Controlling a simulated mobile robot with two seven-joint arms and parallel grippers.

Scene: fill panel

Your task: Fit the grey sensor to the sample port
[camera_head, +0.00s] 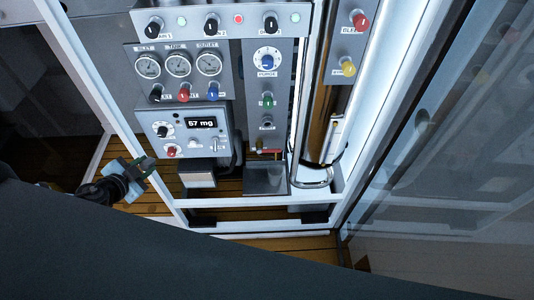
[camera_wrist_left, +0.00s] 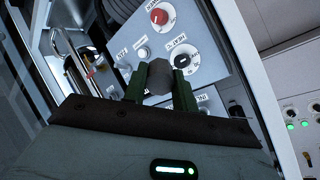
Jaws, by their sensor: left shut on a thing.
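My left gripper (camera_head: 137,168) is at the left of the head view, outside the left white frame post and left of the instrument panel. In the left wrist view its green fingers are closed on a grey, faceted piece, the grey sensor (camera_wrist_left: 158,78). The sensor hardly shows in the head view. A small dark round fitting (camera_head: 267,124) sits below the green knob on the narrow middle panel. It may be the sample port, but its label is too small to read. My right gripper is not in view.
The panel carries gauges (camera_head: 178,64), knobs and a box with a display (camera_head: 201,123) reading 57 mg. A white post (camera_head: 118,110) stands between gripper and panel. A grey tray (camera_head: 265,178) lies below the narrow panel. A glass door (camera_head: 440,150) is at right.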

